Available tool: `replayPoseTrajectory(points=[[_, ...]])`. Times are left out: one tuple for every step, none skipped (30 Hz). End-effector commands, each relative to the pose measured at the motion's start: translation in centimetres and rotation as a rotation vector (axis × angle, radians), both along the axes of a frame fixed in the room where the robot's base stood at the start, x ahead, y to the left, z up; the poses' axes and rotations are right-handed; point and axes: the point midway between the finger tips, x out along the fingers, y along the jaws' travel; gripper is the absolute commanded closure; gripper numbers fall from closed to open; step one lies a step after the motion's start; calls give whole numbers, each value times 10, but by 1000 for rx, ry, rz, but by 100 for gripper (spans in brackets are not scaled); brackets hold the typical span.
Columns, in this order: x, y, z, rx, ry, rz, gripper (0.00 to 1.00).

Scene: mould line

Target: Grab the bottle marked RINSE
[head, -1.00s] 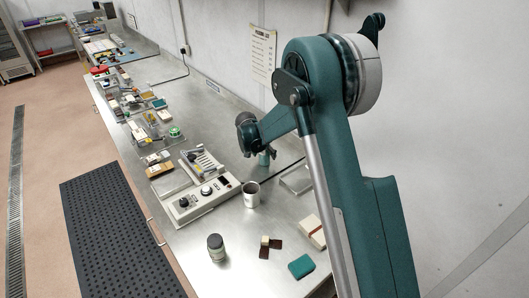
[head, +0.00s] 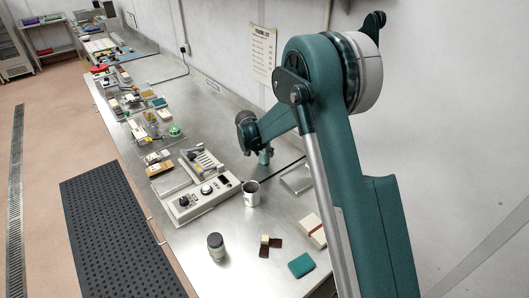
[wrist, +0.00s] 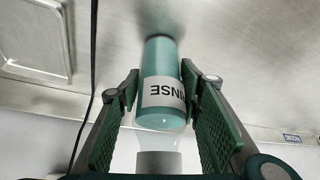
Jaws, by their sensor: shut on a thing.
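The teal bottle (wrist: 163,62) has a clear shoulder, a grey cap and a white label. The label reads upside down in the wrist view, and the letters "INSE" show, with the start turned out of sight. My gripper (wrist: 160,88) has one green-padded finger on each side of the bottle and is shut on it. The bottle's base is against or close to the steel bench top; I cannot tell which. In the head view my gripper (head: 265,156) is small at the far side of the bench by the wall, and the bottle is mostly hidden there.
The steel bench (head: 215,128) has bare room left of my gripper. A white mug (head: 252,193), a control box (head: 205,195) and a shallow tray (head: 296,179) stand nearer. A dark jar (head: 216,246) and a teal block (head: 301,265) lie in front. A black cable (wrist: 91,75) runs beside the gripper.

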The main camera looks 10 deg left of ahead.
Motion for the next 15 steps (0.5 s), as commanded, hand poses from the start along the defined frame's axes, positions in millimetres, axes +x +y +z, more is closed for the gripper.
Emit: replayPoseTrajectory(points=[[0,0,3,0,0,0,82],[0,0,4,0,0,0,82],[0,0,7,0,0,0,82],[0,0,9,0,0,0,82],[0,0,11,0,0,0,82],[0,0,15,0,0,0,82],[0,0,18,0,0,0,82],[0,0,22,0,0,0,82],[0,0,28,0,0,0,82],[0,0,32,0,0,0,82],[0,0,36,0,0,0,82],[0,0,41,0,0,0,82],[0,0,46,0,0,0,82],[0,0,50,0,0,0,82],[0,0,57,0,0,0,82]])
